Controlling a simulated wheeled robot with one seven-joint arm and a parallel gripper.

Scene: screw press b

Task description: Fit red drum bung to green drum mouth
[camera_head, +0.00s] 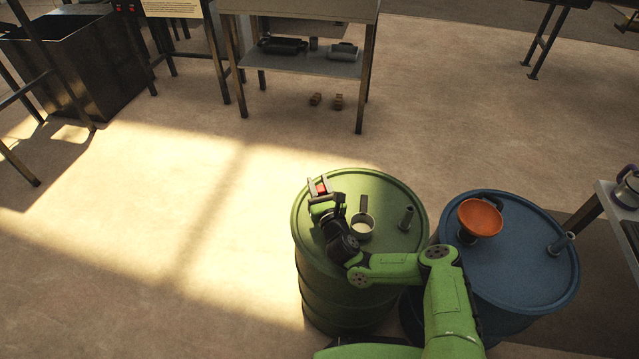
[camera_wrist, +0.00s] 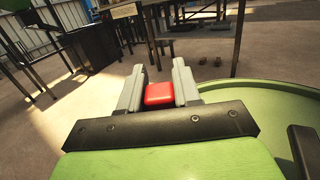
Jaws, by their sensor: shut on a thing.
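The green drum (camera_head: 385,194) stands upright in the middle of the head view. Its top also shows in the wrist view (camera_wrist: 268,110). A round pale-rimmed mouth (camera_head: 362,226) with a dark upright piece beside it is on the lid, and a short green pipe (camera_head: 406,218) stands to its right. My gripper (camera_head: 318,187) is over the far left part of the lid, left of and beyond the mouth. It is shut on the red bung (camera_wrist: 159,94), which sits between the two grey fingers. Whether the bung touches the lid I cannot tell.
A blue drum (camera_head: 545,285) stands close on the right, with an orange funnel (camera_head: 480,218) and a short pipe (camera_head: 561,243) on top. A bench (camera_head: 634,240) edges in at far right. A shelved table (camera_head: 300,62) is behind. The floor to the left is clear.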

